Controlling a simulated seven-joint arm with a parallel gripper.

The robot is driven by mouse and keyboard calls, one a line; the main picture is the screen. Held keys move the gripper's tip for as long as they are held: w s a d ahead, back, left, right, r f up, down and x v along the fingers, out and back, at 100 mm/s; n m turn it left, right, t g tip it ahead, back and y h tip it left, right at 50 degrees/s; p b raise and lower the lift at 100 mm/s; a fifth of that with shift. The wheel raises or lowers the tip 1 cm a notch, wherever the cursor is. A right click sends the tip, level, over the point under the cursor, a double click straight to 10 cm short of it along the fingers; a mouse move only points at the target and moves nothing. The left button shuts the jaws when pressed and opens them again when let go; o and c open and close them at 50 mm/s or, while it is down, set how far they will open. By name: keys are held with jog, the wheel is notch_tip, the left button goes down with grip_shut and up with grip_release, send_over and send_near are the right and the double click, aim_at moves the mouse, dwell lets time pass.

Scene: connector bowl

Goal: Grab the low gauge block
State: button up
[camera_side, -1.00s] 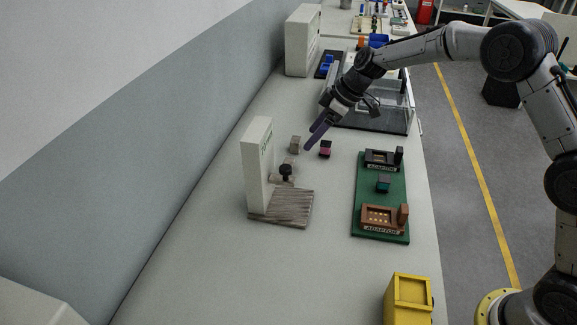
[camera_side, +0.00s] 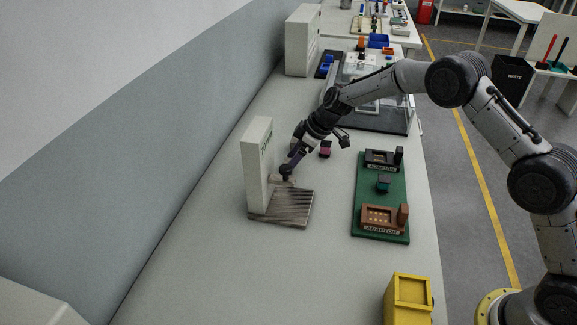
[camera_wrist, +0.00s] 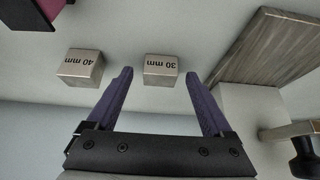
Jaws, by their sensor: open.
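The low gauge block (camera_wrist: 161,70) is a small grey metal cube marked "30 mm" in the wrist view. A second grey block (camera_wrist: 80,67) marked "40 mm" lies to its left. My gripper (camera_wrist: 160,74) is open and empty, with purple fingers. In the wrist view its fingertips appear on either side of the 30 mm block, with a gap to each side. Whether the fingers are down at block height is hard to tell. In the side view my gripper (camera_side: 290,165) points down beside the white upright, and it and the arm largely hide both blocks.
A white upright (camera_side: 257,165) with a grooved grey base (camera_side: 285,208) stands close by; a black knob (camera_wrist: 304,158) shows at right in the wrist view. A pink-and-black block (camera_side: 325,149) sits behind. A green board (camera_side: 382,222) with adaptor fixtures lies right.

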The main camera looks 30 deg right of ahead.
jog(key=shift+c, duration=0.2)
grip_shut()
jog(key=shift+r, duration=0.15)
jog(key=shift+r, duration=0.15)
